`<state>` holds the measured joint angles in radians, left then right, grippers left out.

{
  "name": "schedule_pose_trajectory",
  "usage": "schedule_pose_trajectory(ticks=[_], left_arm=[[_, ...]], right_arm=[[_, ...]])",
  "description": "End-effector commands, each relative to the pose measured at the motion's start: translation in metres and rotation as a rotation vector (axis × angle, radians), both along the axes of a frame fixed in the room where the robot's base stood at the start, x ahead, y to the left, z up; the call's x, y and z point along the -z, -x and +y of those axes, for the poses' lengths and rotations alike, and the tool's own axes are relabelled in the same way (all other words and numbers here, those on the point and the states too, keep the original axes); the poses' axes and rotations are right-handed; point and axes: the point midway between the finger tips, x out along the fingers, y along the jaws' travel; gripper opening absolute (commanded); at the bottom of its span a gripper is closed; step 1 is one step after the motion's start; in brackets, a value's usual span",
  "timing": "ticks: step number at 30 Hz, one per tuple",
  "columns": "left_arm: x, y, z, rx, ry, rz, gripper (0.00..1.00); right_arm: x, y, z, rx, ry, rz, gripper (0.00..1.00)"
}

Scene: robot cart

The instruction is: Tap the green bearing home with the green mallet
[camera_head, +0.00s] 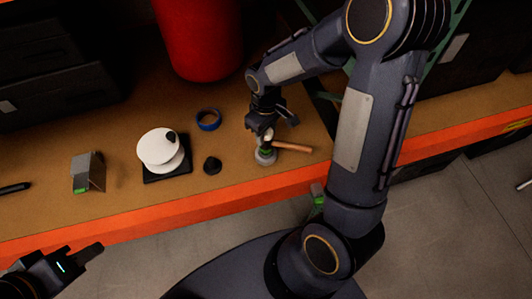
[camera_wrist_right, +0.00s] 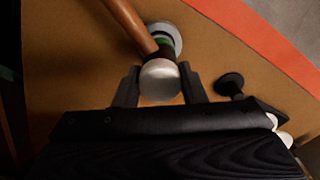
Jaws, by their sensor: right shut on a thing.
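My right gripper (camera_head: 264,130) is shut on the mallet and points down over the bench. The mallet has a brown wooden handle (camera_head: 294,147) that reaches out to the right. In the right wrist view its pale round head end (camera_wrist_right: 160,80) sits between the two fingers, with a green part (camera_wrist_right: 165,43) beyond it. A grey round seat (camera_head: 265,158) lies below the mallet head. I cannot make out the green bearing apart from the mallet's green part, or whether they touch. My left gripper (camera_head: 90,252) is off the bench's front edge, and its jaw opening is unclear.
A white spool-like thing (camera_head: 158,146) stands on a black base, left of a small black knob (camera_head: 212,165). A blue ring (camera_head: 209,119) lies behind. A grey block with green (camera_head: 88,172) stands further left. A red bin (camera_head: 201,35) is at the back. The bench has an orange front edge (camera_head: 160,218).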

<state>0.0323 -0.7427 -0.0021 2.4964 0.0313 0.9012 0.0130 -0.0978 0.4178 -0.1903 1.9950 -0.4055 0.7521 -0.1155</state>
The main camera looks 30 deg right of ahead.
Motion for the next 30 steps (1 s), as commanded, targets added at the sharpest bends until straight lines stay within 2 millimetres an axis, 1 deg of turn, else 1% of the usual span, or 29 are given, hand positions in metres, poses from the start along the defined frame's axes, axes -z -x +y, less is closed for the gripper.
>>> schedule_pose_trajectory(ticks=[11,30], left_arm=[[0.0,0.0,0.0,0.0,0.0,0.0,0.36],[0.009,0.0,0.0,0.0,0.0,0.0,0.36]], right_arm=[[0.0,0.0,0.0,0.0,0.0,-0.001,0.04],[0.01,0.0,0.0,0.0,0.0,-0.001,0.04]])
